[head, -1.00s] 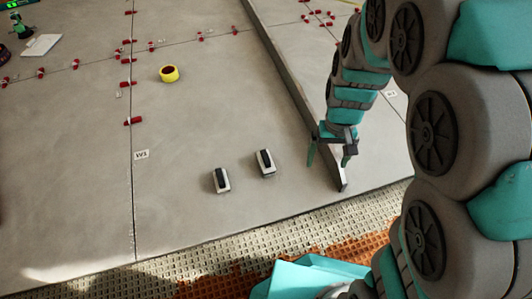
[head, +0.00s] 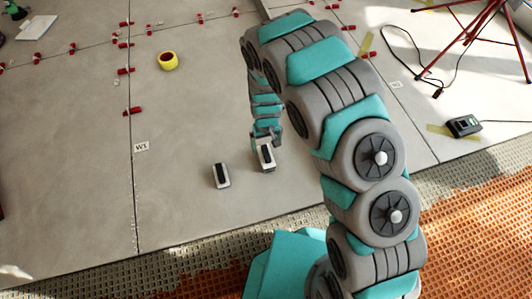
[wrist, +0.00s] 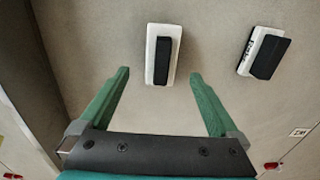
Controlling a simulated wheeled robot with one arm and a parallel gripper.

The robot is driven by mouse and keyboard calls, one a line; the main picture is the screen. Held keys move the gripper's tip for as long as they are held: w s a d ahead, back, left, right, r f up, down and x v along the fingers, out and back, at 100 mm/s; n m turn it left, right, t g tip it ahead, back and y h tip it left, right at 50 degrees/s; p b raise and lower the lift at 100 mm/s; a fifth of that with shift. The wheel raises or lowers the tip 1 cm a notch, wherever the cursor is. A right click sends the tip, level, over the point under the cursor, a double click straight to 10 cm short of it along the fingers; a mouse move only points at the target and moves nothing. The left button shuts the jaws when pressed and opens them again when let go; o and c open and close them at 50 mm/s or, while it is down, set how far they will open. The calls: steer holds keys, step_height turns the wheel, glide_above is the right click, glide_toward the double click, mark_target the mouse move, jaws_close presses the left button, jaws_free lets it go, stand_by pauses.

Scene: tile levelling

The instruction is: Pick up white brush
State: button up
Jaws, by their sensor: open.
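Two white blocks with black tops lie flat on the grey tiles, and I cannot tell for sure which one the task calls the white brush. One white block (head: 267,160) is at my gripper (head: 266,145); in the wrist view this block (wrist: 152,55) lies centred ahead, between the green fingertips. The other white block (head: 221,176) lies to its left in the head view; in the wrist view it (wrist: 262,52) is at the upper right, outside the fingers, with marks on its side. My gripper (wrist: 160,76) is open and holds nothing.
A long raised bar (wrist: 60,75) runs along the left of the wrist view. A yellow tape roll (head: 168,61), red levelling clips (head: 133,110), a dark device (head: 464,126) and a red tripod (head: 478,30) stand farther off.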

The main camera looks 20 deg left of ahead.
mark_target(266, 157)
step_height(266, 157, down, 2)
steer(key=shift+a+f, duration=0.1)
steer(key=shift+s+f+b, duration=0.15)
steer(key=shift+f+b, duration=0.05)
steer(key=shift+f, duration=1.25)
steer(key=shift+s+f+b, duration=0.15)
steer(key=shift+f, duration=1.3)
steer(key=shift+c, duration=0.3)
jaws_close()
